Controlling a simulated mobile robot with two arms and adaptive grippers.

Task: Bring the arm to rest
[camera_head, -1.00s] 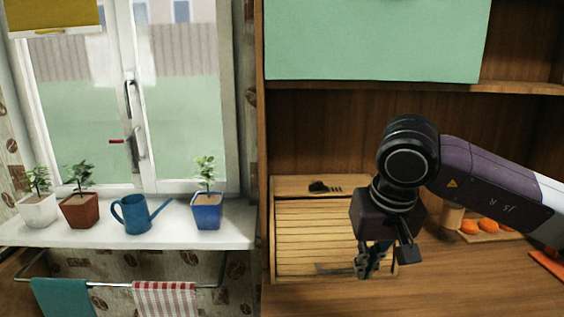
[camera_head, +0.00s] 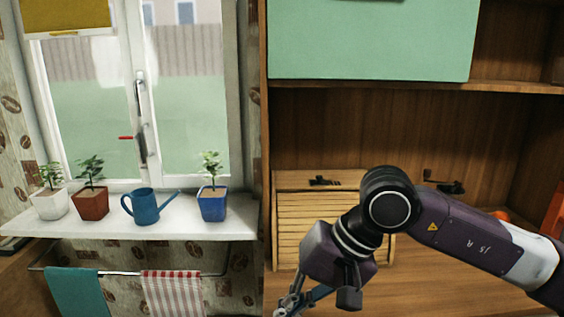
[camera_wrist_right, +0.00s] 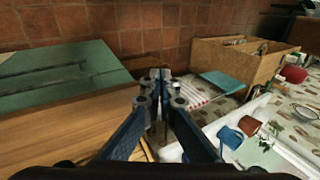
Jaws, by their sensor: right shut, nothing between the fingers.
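My right arm comes in from the right in the head view, in front of the wooden counter. Its gripper (camera_head: 291,303) hangs low at the bottom edge, left of the arm's elbow, in front of the roll-front wooden box. In the right wrist view the gripper's two fingers (camera_wrist_right: 160,76) meet at the tips, with nothing between them. It is shut, empty and apart from the things around it. My left gripper does not show in either view.
A slatted wooden box (camera_head: 305,228) stands on the counter (camera_head: 435,290) behind the arm. A shelf with a green cabinet door (camera_head: 370,40) is above. At left, a white sill (camera_head: 110,232) bears potted plants and a blue watering can (camera_head: 146,207). Towels hang below on a rail (camera_head: 120,273).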

